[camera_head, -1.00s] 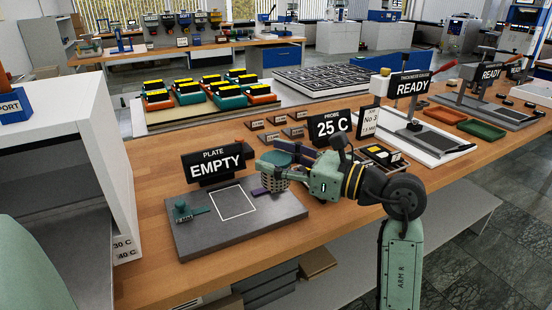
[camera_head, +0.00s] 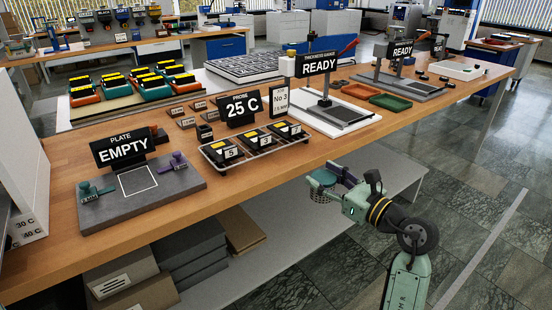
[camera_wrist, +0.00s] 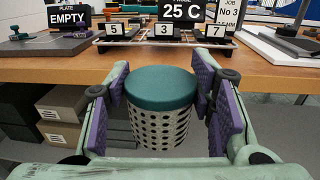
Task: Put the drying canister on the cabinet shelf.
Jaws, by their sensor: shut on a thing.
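The drying canister, a perforated light-grey basket (camera_wrist: 160,128) with a teal lid, is held upright in my gripper (camera_wrist: 163,90). The purple finger pads are on either side of it. In the head view the canister (camera_head: 322,194) hangs in my gripper (camera_head: 330,178) in front of the bench's front edge, lower than the benchtop. A white cabinet (camera_head: 25,130) stands at the left edge, marked 30 C and 40 C at its foot; its inside is out of view. A low shelf (camera_head: 375,185) runs under the bench.
The wooden bench (camera_head: 60,215) carries a grey plate (camera_head: 105,208) with an EMPTY sign, a wire rack (camera_head: 225,168) with numbered black blocks, and gauges further right. Boxes (camera_head: 190,250) fill the left of the low shelf; its right part is bare. Tiled floor is open at right.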

